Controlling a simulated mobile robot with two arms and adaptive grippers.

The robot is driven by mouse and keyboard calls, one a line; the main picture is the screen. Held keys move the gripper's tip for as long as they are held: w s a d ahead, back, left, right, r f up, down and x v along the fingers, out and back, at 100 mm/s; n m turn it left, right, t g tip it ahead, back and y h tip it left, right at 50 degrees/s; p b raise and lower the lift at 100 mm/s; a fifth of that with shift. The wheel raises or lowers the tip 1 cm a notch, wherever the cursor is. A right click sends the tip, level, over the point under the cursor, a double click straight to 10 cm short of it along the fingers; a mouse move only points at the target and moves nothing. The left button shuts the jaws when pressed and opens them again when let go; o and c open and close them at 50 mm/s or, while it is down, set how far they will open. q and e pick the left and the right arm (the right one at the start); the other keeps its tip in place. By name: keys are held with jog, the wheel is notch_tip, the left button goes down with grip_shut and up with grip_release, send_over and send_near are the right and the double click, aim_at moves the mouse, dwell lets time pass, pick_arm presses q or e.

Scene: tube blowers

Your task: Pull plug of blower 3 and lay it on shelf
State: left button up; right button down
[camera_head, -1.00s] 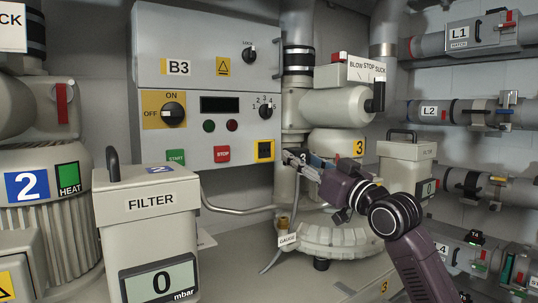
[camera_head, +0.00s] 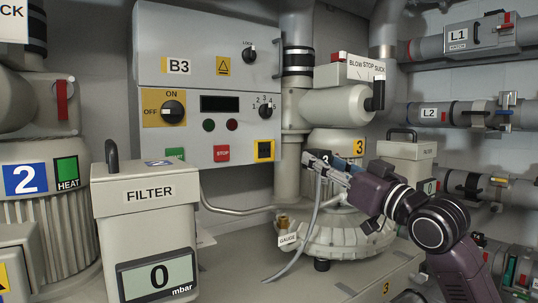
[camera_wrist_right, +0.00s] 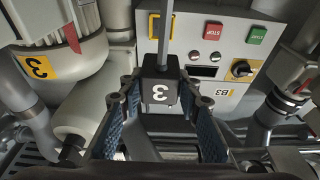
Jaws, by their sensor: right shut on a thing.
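The black plug marked 3 (camera_wrist_right: 160,88) is between the blue-padded fingers of my right gripper (camera_wrist_right: 159,94) in the wrist view. A grey cable (camera_wrist_right: 164,35) leads away from it. In the head view my right gripper (camera_head: 325,166) is shut on the plug, in front of blower 3 (camera_head: 345,138). The cable (camera_head: 312,215) hangs down from the gripper to the surface below. The yellow-framed socket (camera_head: 264,150) is on the B3 control box (camera_head: 205,55), to the left of and apart from the plug. My left gripper is not in view.
The filter box (camera_head: 150,230) stands at the front left, with blower 2 (camera_head: 50,200) behind it. A gauge tag (camera_head: 287,239) and brass fitting are below my gripper. The bench surface (camera_head: 345,280) shows bare at the front. Pipes L1 and L2 (camera_head: 430,113) line the right wall.

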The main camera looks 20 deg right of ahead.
aim_at(324, 158)
jog(key=shift+s+d+b, duration=0.2)
jog(key=shift+s+d, duration=0.05)
jog(key=shift+s, duration=0.4)
jog(key=shift+s+d+b, duration=0.2)
jog(key=shift+s, duration=0.45)
jog(key=shift+s+d+b, duration=0.2)
jog(key=shift+s+d, duration=0.05)
jog(key=shift+s, duration=0.4)
jog(key=shift+a, duration=0.15)
jog(key=s+a+p, duration=0.4)
jog(key=a, duration=0.7)
jog(key=shift+a, duration=0.3)
jog(key=shift+s, duration=0.1)
jog(key=shift+f+b, duration=9)
jog(key=shift+f, duration=3.7)
jog(key=shift+p, duration=0.35)
